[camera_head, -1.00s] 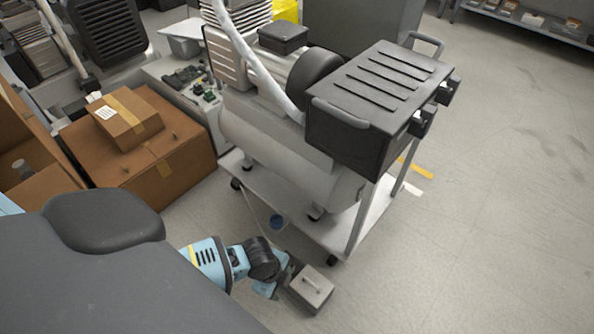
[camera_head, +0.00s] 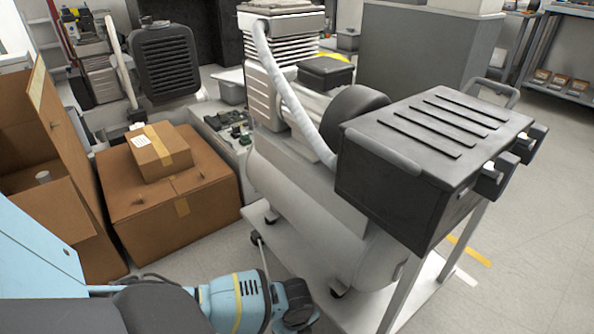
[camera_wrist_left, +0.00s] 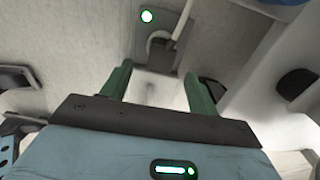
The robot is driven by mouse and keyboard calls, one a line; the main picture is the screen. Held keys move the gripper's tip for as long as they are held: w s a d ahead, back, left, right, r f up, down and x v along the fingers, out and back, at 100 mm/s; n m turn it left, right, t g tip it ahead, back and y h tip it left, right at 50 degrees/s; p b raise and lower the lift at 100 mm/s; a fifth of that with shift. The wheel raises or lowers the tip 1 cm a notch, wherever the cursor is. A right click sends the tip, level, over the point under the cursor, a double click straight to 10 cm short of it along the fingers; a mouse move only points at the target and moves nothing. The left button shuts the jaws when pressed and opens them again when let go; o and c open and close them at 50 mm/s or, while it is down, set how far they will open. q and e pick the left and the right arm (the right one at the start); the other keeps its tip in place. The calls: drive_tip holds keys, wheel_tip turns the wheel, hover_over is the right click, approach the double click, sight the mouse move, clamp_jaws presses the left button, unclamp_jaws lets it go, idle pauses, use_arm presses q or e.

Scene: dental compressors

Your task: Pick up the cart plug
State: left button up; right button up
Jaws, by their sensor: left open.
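In the left wrist view, my left gripper (camera_wrist_left: 158,72) is open, its two green fingers spread apart. Nothing is visibly gripped. A thin pale cord (camera_head: 262,262) hangs near the cart's near left corner. My right gripper is not in view.
The cart carries a compressor tank (camera_head: 300,210) and a black slotted box (camera_head: 440,150). Cardboard boxes (camera_head: 165,225) stand to the left. A grey cabinet (camera_head: 430,65) is behind, and shelving (camera_head: 565,50) is far right. The floor at right is clear.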

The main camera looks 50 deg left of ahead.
use_arm(q)
drive_tip(key=shift+f+b, duration=0.55)
drive_tip(key=shift+f, duration=0.65)
wheel_tip(320, 180, down, 4)
drive_tip(key=b, duration=0.3)
drive_tip(key=shift+a+f, duration=0.1)
drive_tip(key=shift+a, duration=0.05)
drive_tip(key=shift+w+f, duration=0.1)
drive_tip(key=shift+f, duration=0.1)
drive_tip(key=c, duration=1.1)
drive_tip(key=shift+r, duration=0.2)
